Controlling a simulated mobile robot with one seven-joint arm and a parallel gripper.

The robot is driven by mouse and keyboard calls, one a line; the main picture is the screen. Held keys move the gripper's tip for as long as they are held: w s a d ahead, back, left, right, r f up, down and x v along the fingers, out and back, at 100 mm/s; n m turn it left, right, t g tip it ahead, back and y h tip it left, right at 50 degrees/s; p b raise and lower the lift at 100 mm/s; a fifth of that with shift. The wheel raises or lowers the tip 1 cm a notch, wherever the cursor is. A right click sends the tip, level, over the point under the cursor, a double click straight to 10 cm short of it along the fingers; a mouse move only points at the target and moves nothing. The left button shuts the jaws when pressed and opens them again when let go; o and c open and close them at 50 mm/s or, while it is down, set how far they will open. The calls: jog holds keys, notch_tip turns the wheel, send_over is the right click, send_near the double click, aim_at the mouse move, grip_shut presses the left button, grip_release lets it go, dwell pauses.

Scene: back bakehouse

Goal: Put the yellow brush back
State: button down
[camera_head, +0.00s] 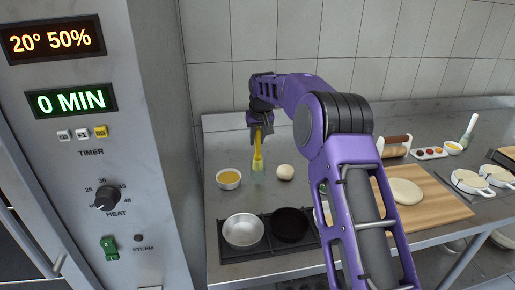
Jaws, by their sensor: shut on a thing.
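The yellow brush (257,146) hangs roughly upright in my gripper (260,124), with its pale bristles (257,165) pointing down. My gripper is shut on its upper part. The brush is near the back of the steel counter, close to a white bowl of yellow liquid (229,179) on its left and a dough ball (285,172) on its right. Whether the bristles touch the counter I cannot tell.
A small hob holds a silver pan (243,231) and a black pan (290,224). A wooden board (440,206) with flat dough (405,191) lies right of my arm. The oven panel (95,150) bounds the left.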

aim_at(257, 146)
jog(key=shift+f, duration=1.55)
jog(key=c, duration=0.7)
grip_release()
jog(key=shift+s+r, duration=0.1)
jog(key=shift+r, duration=0.4)
jog(key=v, duration=1.1)
